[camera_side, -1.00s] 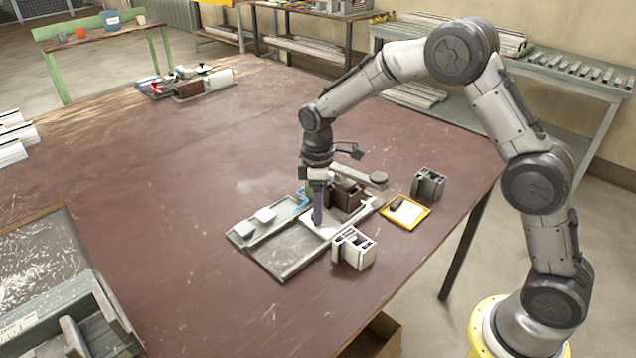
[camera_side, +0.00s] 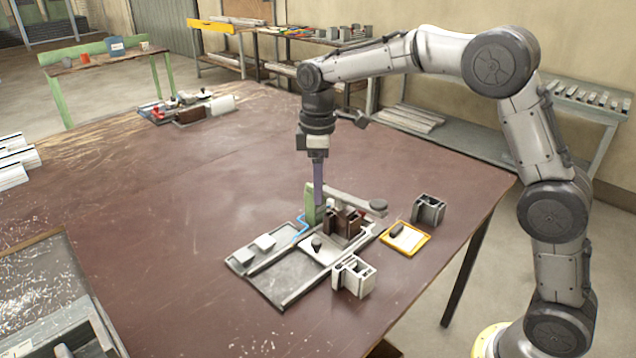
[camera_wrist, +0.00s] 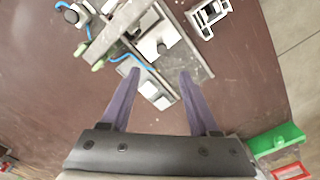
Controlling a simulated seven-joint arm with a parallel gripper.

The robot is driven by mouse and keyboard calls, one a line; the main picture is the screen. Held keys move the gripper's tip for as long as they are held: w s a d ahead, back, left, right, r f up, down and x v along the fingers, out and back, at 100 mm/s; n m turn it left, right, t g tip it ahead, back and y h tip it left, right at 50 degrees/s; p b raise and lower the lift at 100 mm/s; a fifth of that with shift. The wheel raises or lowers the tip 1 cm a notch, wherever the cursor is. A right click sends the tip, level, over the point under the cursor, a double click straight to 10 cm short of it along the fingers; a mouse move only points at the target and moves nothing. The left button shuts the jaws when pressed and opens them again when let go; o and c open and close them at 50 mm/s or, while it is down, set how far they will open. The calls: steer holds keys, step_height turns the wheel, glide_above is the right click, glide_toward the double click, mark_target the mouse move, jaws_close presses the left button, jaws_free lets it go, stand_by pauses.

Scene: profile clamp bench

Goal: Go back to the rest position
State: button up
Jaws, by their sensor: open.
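My gripper (camera_side: 318,190) points straight down above the clamp fixture in the side view. In the wrist view its two purple fingers (camera_wrist: 160,80) are apart with nothing between them. The fixture's grey base plate (camera_side: 278,281) lies flat on the table under it. A grey clamp arm (camera_side: 350,197) with a round end reaches over dark brown blocks (camera_side: 338,222). A green upright part (camera_side: 310,205) stands behind, close to the fingertips in the side view; I cannot tell if they touch it.
A light profile piece (camera_side: 353,276) and a grey one (camera_side: 428,209) stand beside the fixture. A yellow-framed pad (camera_side: 404,239) lies to the right. A metal tray (camera_side: 40,270) is at the left front. The brown table (camera_side: 170,200) is clear to the left.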

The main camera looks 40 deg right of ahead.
steer(key=s+d+r+m+t, duration=0.2)
steer(key=s+r+t, duration=0.2)
steer(key=s+r, duration=1)
steer(key=s+f+m, duration=0.3)
steer(key=s+f, duration=0.2)
steer(key=s, duration=0.3)
steer(key=s+d+f+m+t, duration=0.1)
steer(key=s+f+m, duration=0.3)
steer(key=s, duration=0.4)
steer(key=shift+f+t, duration=0.3)
steer(key=shift+f, duration=0.05)
